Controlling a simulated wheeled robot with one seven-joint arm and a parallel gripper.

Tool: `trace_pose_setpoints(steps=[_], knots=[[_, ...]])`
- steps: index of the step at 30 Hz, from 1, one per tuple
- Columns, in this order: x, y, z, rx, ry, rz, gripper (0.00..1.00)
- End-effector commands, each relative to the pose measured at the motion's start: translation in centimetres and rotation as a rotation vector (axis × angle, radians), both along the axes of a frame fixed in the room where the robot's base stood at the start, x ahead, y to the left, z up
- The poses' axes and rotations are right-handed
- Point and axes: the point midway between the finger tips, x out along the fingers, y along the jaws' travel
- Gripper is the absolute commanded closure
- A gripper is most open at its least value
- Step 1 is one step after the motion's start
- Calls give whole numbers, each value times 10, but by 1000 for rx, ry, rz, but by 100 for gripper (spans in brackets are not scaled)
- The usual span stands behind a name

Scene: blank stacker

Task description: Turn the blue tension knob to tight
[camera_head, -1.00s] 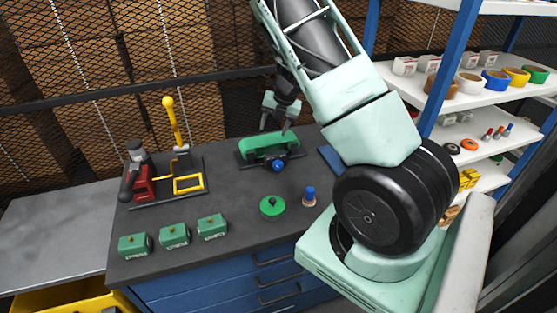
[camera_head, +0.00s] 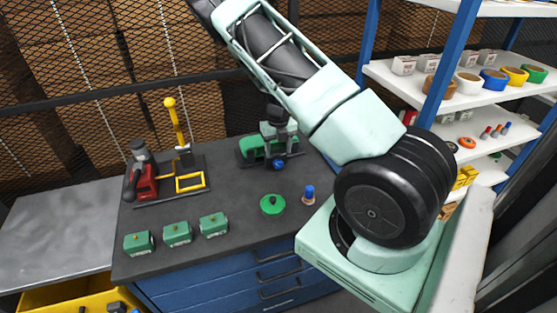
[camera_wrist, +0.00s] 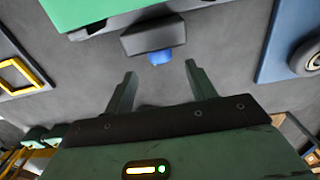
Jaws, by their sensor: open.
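The blue tension knob (camera_head: 279,164) sits low on the front of a green fixture (camera_head: 250,145) at the back of the dark bench. In the wrist view the knob (camera_wrist: 160,57) sticks out below a dark block (camera_wrist: 153,37). My gripper (camera_head: 280,152) is in front of the fixture and partly covers it in the head view. In the wrist view my gripper's two fingers (camera_wrist: 161,78) are apart and empty. The knob is just beyond the fingertips, roughly midway between them, and does not look gripped. The knob's marking cannot be read.
A green disc (camera_head: 272,205) and a blue-topped peg (camera_head: 309,194) stand on the bench in front. Several green blocks (camera_head: 178,234) line the front left. A blue panel (camera_wrist: 290,40) lies right of the fixture.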

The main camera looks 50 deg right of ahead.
Motion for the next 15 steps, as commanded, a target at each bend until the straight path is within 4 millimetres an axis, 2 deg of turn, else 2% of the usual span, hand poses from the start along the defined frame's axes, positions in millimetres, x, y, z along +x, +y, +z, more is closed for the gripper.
trace_pose_setpoints(steps=[3, 7, 15], knots=[[-1, 0, -22, 2, 3, -2, 44], [-1, 0, -42, 1, 2, -1, 44], [0, 0, -60, 1, -1, -1, 44]])
